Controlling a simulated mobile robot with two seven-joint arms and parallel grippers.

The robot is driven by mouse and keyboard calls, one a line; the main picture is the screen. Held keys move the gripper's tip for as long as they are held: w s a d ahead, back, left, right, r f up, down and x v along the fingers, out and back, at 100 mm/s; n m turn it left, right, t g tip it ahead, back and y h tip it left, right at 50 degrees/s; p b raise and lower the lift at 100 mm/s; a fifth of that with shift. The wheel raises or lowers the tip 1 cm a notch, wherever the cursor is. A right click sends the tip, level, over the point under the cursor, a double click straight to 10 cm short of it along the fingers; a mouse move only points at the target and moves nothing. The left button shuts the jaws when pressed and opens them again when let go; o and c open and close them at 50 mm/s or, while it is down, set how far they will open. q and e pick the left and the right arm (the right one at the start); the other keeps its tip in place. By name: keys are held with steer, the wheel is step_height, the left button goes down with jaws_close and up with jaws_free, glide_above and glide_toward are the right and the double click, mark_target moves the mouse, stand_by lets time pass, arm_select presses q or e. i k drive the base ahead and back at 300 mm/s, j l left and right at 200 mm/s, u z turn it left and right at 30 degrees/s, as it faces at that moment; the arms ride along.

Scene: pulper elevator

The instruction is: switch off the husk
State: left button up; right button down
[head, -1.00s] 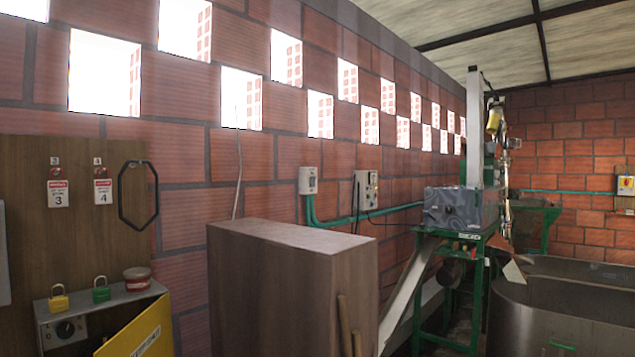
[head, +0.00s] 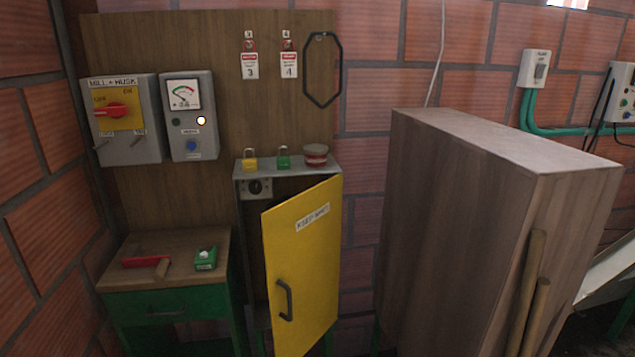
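A grey switch box labelled "MILL + HUSK" (head: 123,119) hangs at the left of the wooden board. A yellow padlock (head: 250,161) and a green padlock (head: 284,158) stand on the grey cabinet. Neither of my grippers shows in the head view.
The cabinet's yellow door (head: 302,268) hangs open toward me. A small table (head: 130,275) at lower left holds a red-and-wood tool (head: 148,264) and a small green box (head: 206,258). A large wooden cabinet (head: 470,200) blocks the right. Tags 3 (head: 249,66) and 4 (head: 288,65) hang above.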

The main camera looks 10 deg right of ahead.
mark_target(538, 74)
steer(key=l+u, duration=0.1)
steer(key=l, duration=0.6)
steer(key=k+l+u, duration=0.15)
steer(key=l, duration=0.55)
steer(key=l+u, duration=0.1)
steer(key=l, duration=0.6)
steer(key=l+u, duration=0.1)
steer(key=l, duration=0.45)
steer(key=l+u, duration=0.15)
steer(key=l, duration=0.4)
steer(key=k+l+u, duration=0.1)
steer(key=l, duration=0.45)
steer(key=k+l+u, duration=0.1)
steer(key=l, duration=0.4)
steer(key=i+l, duration=0.15)
steer(key=l, duration=0.2)
steer(key=i+l+u, duration=0.1)
steer(key=l, duration=0.3)
steer(key=i+l, duration=0.15)
steer(key=l, duration=0.2)
steer(key=i+l+u, duration=0.1)
steer(key=l, duration=0.3)
